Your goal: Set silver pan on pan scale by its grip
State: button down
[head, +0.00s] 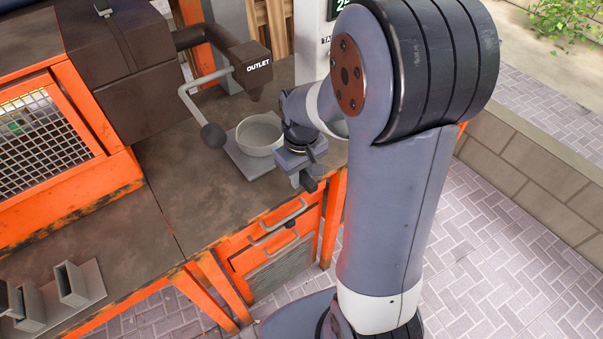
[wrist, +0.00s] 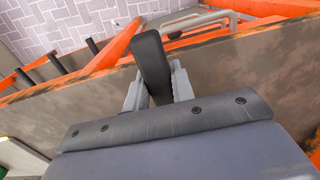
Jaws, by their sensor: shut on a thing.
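The silver pan (head: 262,134) is a round, pale metal pan over a light grey plate (head: 246,162), which looks like the platform of the pan scale. I cannot tell whether the pan touches the plate. My gripper (head: 304,176) is at the pan's right side. It is shut on the pan's dark grip, whose end (head: 309,184) sticks out toward the bench's front edge. In the wrist view the grip (wrist: 153,65) stands between the two grey jaws of my gripper (wrist: 158,85). The pan's bowl is not visible in the wrist view.
A brown machine marked OUTLET (head: 238,62) overhangs the pan from behind, with a ball-ended lever (head: 213,135) at its left. A post with a green display (head: 341,8) stands behind my arm. Orange drawers (head: 280,240) sit below the bench (head: 205,208). The bench front is mostly clear.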

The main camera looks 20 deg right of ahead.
jog(key=c, duration=1.1)
grip_release()
notch_tip(320, 180, up, 11)
jog(key=shift+f, duration=0.1)
jog(key=shift+f, duration=0.1)
notch_tip(320, 180, down, 10)
jog(key=shift+f, duration=0.15)
notch_tip(320, 180, up, 2)
jog(key=shift+r+p, duration=0.15)
jog(key=shift+p, duration=0.85)
jog(key=shift+s+r, duration=0.2)
jog(key=shift+s+d+f, duration=0.1)
jog(key=shift+s+d, duration=0.1)
jog(key=shift+s, duration=0.25)
